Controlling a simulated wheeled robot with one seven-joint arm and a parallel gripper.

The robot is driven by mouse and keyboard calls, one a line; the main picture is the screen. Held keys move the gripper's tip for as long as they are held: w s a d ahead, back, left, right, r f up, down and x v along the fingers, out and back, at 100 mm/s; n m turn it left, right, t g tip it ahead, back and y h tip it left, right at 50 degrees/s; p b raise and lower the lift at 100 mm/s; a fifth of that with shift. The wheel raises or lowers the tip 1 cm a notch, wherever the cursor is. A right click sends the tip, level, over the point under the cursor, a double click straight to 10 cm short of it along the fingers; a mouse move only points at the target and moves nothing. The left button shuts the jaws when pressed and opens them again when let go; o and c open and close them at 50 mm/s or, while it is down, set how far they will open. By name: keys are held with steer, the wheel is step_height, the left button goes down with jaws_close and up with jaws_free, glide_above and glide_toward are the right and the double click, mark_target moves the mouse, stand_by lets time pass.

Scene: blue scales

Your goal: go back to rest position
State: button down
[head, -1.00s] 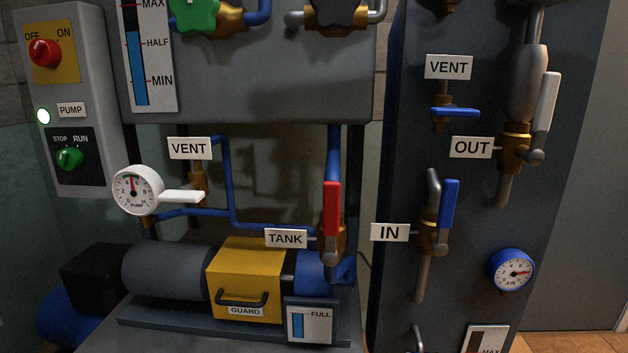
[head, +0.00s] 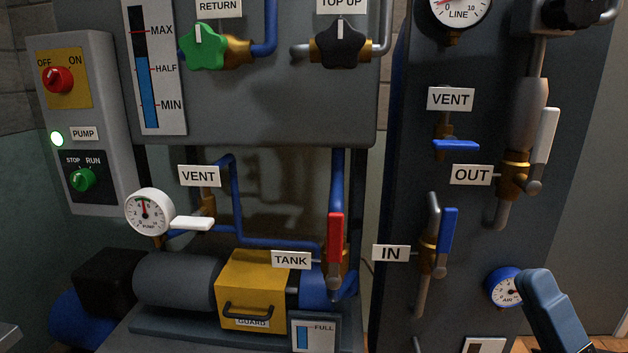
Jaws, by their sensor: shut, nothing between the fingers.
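A blue-grey part of my arm (head: 553,312) rises from the bottom edge at the lower right and covers the right side of the blue AIR gauge (head: 502,288). My gripper and its fingertips are not in view, and nothing held can be seen.
A dark panel at the right carries the OUT valve with a white lever (head: 545,136), the IN valve with a blue lever (head: 448,240) and a blue VENT handle (head: 456,146). The red TANK lever (head: 335,238) stands upright. A yellow guard (head: 252,283) covers the pump. The pump box (head: 85,125) is at left.

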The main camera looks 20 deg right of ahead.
steer(key=s+a+f+m+g+h+p, duration=0.1)
steer(key=s+a+f+m+g, duration=0.4)
steer(key=m, duration=0.6)
steer(key=s+a+f+m+g+h+p, duration=0.2)
steer(key=s+a+f+m+g+p, duration=0.1)
steer(key=s+f+m+g, duration=0.4)
steer(key=s+a+f+m, duration=0.1)
steer(key=s+f+m, duration=0.2)
steer(key=s+m, duration=0.1)
steer(key=shift+s+a+m+g, duration=0.3)
steer(key=shift+a+m, duration=0.1)
steer(key=shift+m, duration=0.3)
